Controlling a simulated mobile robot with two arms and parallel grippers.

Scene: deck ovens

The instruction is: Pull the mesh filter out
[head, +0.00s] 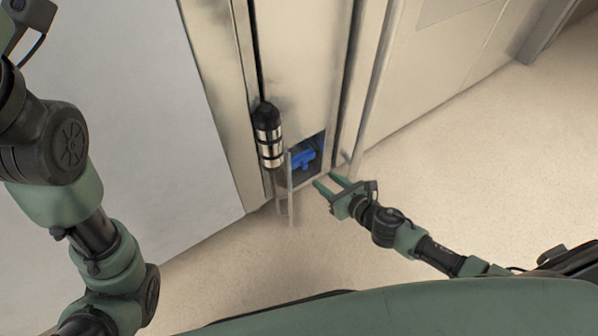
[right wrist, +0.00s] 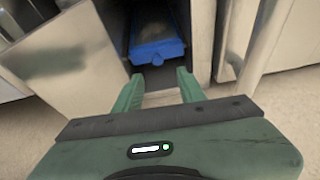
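The mesh filter, with a blue front (head: 302,159), sits inside a dark open compartment low in the tall metal cabinet. In the right wrist view its blue end (right wrist: 157,52) faces me, with a greyish body running back into the recess. My right gripper (head: 325,182) is just outside the opening, to the lower right of the filter. Its green fingers (right wrist: 157,88) are apart with nothing between them, and the filter lies ahead of the tips, not touched. My left arm shows at the left of the head view, but its gripper fingers are not visible.
An open small door (head: 290,187) stands at the left of the opening; its panel (right wrist: 66,55) also shows in the right wrist view. A black-and-steel cylinder (head: 268,135) is above it. A vertical metal bar (right wrist: 267,40) is at the right. Floor (head: 480,150) is clear at right.

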